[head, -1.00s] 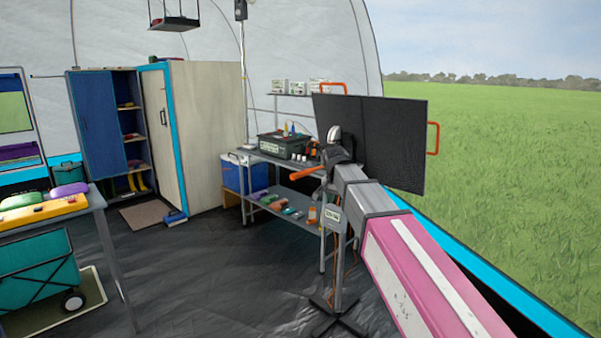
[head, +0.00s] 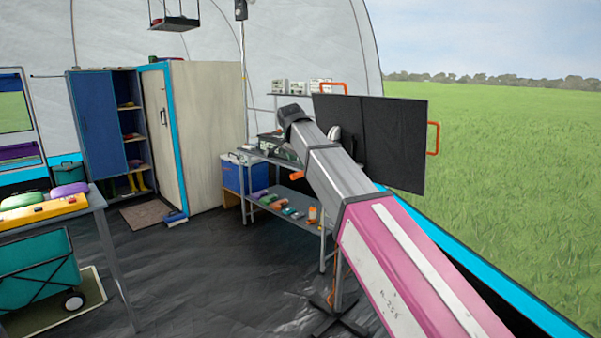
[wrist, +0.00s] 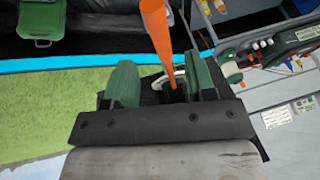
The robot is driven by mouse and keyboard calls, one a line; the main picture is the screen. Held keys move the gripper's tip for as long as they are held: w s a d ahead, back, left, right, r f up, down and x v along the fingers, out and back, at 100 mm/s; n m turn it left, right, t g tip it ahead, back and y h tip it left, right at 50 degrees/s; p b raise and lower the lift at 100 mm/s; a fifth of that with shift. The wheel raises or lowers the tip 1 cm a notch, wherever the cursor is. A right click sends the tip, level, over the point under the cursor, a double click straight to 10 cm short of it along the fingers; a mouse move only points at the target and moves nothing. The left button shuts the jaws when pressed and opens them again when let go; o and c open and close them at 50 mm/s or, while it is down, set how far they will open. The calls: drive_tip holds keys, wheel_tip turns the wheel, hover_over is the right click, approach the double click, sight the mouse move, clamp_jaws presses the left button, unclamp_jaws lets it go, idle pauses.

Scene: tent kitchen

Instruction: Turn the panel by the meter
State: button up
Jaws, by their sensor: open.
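The dark panel (head: 395,140) stands upright on a stand at the right of the head view, with orange handles (head: 433,138) at its edges. White boxes that look like meters (head: 298,87) sit on a high shelf left of it. My gripper (wrist: 163,85) has its green fingers apart in the wrist view. An orange bar (wrist: 155,35) runs down between them in the picture, towards a pale ring (wrist: 173,78). I cannot tell whether the fingers touch it. An orange lever end (head: 297,175) shows beside my arm in the head view.
A grey bench (head: 275,195) with several small items stands behind the panel's stand. A cabinet (head: 205,130) is further left. A table (head: 65,210) with coloured cases is at the far left.

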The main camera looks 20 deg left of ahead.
sight(301, 172)
drive_tip(key=shift+x, duration=3.05)
